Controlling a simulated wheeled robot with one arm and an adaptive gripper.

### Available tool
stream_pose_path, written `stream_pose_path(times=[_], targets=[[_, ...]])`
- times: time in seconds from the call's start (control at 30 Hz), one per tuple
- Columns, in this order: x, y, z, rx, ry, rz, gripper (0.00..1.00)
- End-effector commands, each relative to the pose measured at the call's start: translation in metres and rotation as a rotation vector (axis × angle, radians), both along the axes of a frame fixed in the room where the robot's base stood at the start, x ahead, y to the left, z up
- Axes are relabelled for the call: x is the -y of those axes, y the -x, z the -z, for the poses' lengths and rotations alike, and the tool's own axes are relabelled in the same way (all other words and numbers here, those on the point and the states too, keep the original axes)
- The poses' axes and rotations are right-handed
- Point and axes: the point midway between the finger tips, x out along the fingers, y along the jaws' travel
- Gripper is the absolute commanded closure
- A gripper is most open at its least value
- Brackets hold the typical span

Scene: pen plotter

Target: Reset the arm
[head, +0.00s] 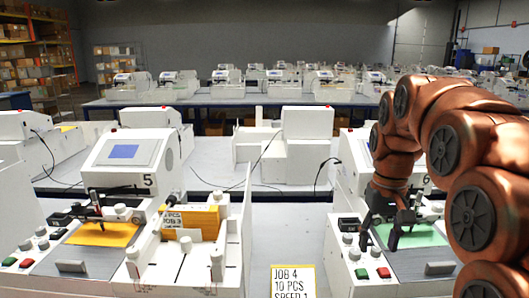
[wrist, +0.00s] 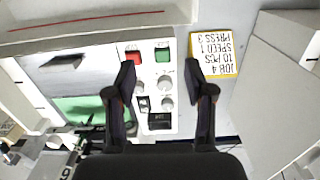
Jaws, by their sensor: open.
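My gripper (head: 392,238) hangs at the right in the head view, at the end of my copper-coloured arm, over the left part of the right-hand plotter (head: 345,262). In the wrist view my gripper (wrist: 162,90) shows two dark fingers, spread apart with nothing between them. Beyond the fingertips are a red button (wrist: 133,57), a green button (wrist: 163,54) and several grey knobs of the plotter panel. A green sheet (wrist: 80,110) lies on that plotter's bed, left of the fingers. My arm hides part of this plotter in the head view.
A yellow-edged job card (head: 292,281) lies on the table between the two plotters. The plotter numbered 5 (head: 130,160) stands at left with an orange sheet (head: 103,234) and a yellow stack (head: 200,218). The table (head: 285,225) between them is mostly clear.

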Motion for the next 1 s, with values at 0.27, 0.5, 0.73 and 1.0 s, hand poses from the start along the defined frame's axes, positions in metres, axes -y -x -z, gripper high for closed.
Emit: stream_pose_path(times=[0.27, 0.5, 0.73, 1.0], targets=[[-0.022, 0.063, 0.018, -0.026, -0.001, -0.024, 0.47], [-0.037, 0.119, 0.041, -0.049, -0.002, -0.038, 0.47], [-0.047, 0.176, 0.067, -0.067, -0.001, -0.047, 0.47], [-0.055, 0.242, 0.102, -0.094, 0.001, -0.054, 0.47]])
